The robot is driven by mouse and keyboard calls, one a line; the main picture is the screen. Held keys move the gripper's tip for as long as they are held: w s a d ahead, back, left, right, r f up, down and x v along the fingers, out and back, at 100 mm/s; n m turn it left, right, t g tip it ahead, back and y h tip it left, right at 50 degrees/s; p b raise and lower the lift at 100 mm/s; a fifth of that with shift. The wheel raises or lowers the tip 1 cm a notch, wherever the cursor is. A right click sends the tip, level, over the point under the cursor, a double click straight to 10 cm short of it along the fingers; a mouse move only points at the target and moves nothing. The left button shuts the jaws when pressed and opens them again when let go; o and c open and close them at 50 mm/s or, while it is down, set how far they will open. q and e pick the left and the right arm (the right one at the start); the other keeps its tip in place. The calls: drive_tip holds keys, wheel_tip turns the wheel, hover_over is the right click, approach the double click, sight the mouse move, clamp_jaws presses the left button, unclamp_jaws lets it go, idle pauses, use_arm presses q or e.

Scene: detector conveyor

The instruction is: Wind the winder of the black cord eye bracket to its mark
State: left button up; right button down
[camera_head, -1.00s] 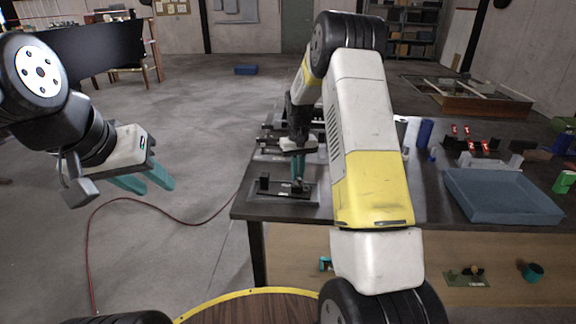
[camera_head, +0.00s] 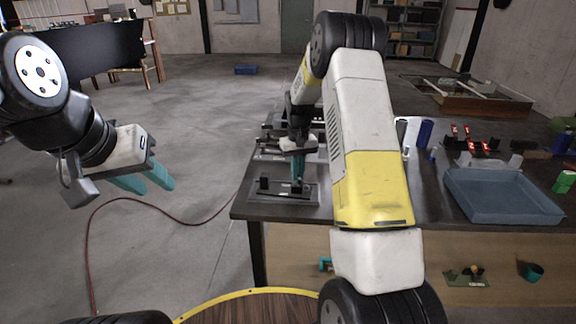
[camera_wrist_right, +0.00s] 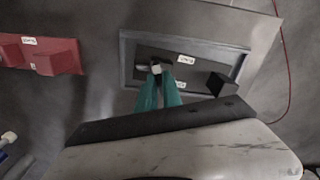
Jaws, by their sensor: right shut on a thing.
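The black cord eye bracket (camera_head: 275,194) lies on a grey plate at the table's near left corner. In the right wrist view its dark base (camera_wrist_right: 205,73) carries white labels, with a black block (camera_wrist_right: 220,86) at one end. My right gripper (camera_head: 298,180) points down onto the bracket. In the right wrist view its teal fingers (camera_wrist_right: 158,82) are closed around a small pale-topped part, the winder (camera_wrist_right: 156,67); the fingers hide most of it. The mark cannot be made out. My left gripper (camera_head: 148,182) is open and empty over the floor, left of the table.
A red bracket (camera_wrist_right: 45,55) lies beside the plate in the right wrist view. A blue-grey tray (camera_head: 500,195) and several small parts stand on the table's right side. My right arm hides the table's middle. A red cable (camera_head: 150,200) runs across the floor.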

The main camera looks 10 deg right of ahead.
idle(0.8)
drive_tip(key=c, duration=1.5)
unclamp_jaws()
drive_tip(key=shift+r, duration=3.9)
drive_tip(key=shift+r, duration=0.1)
